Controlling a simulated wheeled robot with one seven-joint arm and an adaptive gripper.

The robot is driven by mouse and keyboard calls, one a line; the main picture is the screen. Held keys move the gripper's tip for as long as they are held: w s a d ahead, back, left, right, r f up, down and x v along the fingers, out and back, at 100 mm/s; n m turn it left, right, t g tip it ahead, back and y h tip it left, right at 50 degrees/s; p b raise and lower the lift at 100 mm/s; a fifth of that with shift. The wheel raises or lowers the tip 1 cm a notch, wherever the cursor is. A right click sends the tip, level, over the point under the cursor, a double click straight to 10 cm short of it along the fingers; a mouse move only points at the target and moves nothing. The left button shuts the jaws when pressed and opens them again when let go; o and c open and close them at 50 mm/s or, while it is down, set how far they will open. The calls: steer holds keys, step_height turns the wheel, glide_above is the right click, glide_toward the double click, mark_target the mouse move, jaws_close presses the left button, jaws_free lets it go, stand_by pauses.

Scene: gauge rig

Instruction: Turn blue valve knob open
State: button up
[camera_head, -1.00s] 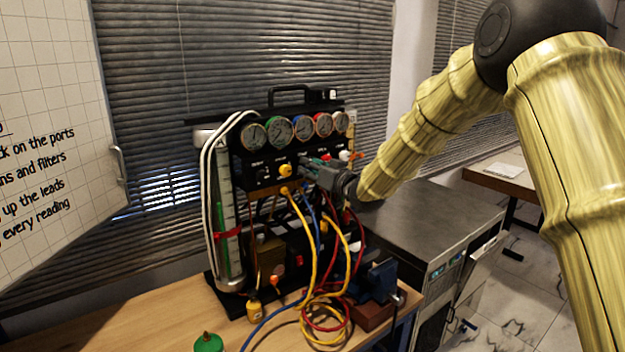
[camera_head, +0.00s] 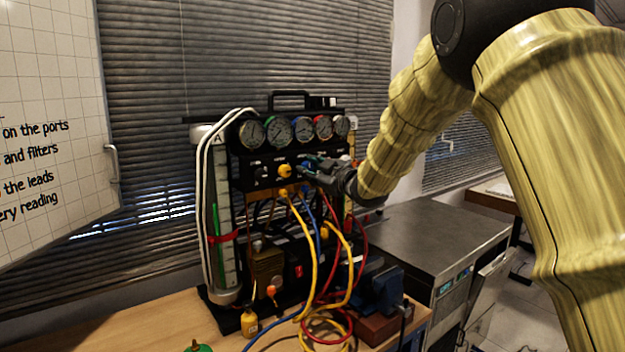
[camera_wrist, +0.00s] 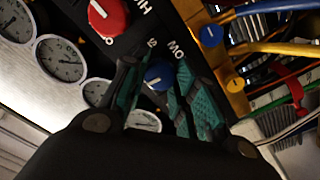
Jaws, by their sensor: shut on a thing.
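The blue valve knob (camera_wrist: 159,75) sits on the black panel of the gauge rig (camera_head: 262,172), under the row of dials. My gripper (camera_head: 306,167) reaches it from the right in the head view, where the knob is mostly hidden by the fingers. In the wrist view my gripper (camera_wrist: 168,92) has its teal-padded fingers on either side of the blue knob, shut on it. The knob's pointer position cannot be made out clearly.
A yellow knob (camera_head: 285,171) is just left of my gripper, and a red knob (camera_wrist: 108,18) is close by. Yellow, blue and red hoses hang below the panel. A blue vise (camera_head: 382,288) stands at the lower right. A grey cabinet (camera_head: 425,235) is to the right.

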steer(key=shift+d+n+b, duration=0.1)
steer(key=shift+n+b, duration=0.55)
steer(key=shift+n, duration=0.15)
steer(key=o, duration=1)
steer(key=shift+d, duration=0.1)
steer(key=v, duration=1.2)
